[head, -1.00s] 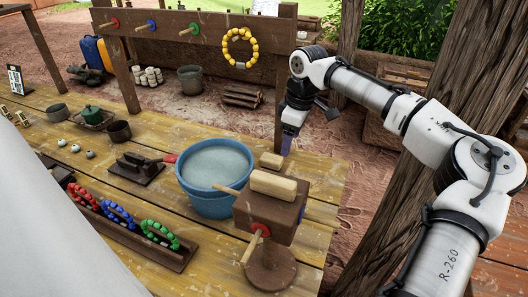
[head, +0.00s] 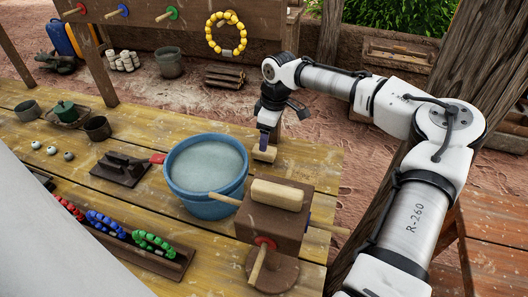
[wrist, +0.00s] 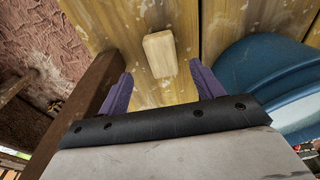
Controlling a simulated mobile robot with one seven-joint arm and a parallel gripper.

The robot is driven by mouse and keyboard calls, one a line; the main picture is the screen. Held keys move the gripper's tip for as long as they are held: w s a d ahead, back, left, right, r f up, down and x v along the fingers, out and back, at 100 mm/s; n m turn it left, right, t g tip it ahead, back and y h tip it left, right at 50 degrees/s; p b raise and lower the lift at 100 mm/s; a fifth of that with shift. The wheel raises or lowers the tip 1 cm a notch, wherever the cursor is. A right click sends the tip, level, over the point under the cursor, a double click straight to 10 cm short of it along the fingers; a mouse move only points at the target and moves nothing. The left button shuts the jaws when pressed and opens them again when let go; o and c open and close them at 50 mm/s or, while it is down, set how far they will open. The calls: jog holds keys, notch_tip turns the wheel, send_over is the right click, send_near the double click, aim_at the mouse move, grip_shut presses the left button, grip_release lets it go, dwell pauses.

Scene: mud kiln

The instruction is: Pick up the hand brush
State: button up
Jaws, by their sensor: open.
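A pale wooden block with rounded edges, apparently the back of the hand brush (head: 264,154), lies on the yellow plank table behind the brown block stand. It also shows in the wrist view (wrist: 160,54), lying flat; no bristles are visible. My gripper (head: 263,143) points down just above it. In the wrist view my purple fingers (wrist: 161,88) are spread wide, empty, with the brush ahead of the gap between them. A second, larger pale wooden block (head: 277,194) lies on top of the brown stand; I cannot tell whether it has bristles.
A blue bucket of water (head: 203,193) stands left of the brush and shows at right in the wrist view (wrist: 262,75). The brown block stand (head: 272,222), with colored pegs, is in front. A wooden post (wrist: 92,92) is left in the wrist view.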

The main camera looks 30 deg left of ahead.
aim_at(264, 154)
jog(key=shift+s+a+f+p, duration=0.15)
jog(key=shift+f+p, duration=0.15)
jog(key=shift+f, duration=0.8)
jog(key=shift+a+f+p, duration=0.2)
jog(key=shift+f+p, duration=0.1)
jog(key=shift+f, duration=0.75)
jog(key=shift+s+a+f+p, duration=0.15)
jog(key=shift+f+p, duration=0.15)
jog(key=shift+f, duration=0.8)
jog(key=c, duration=1.1)
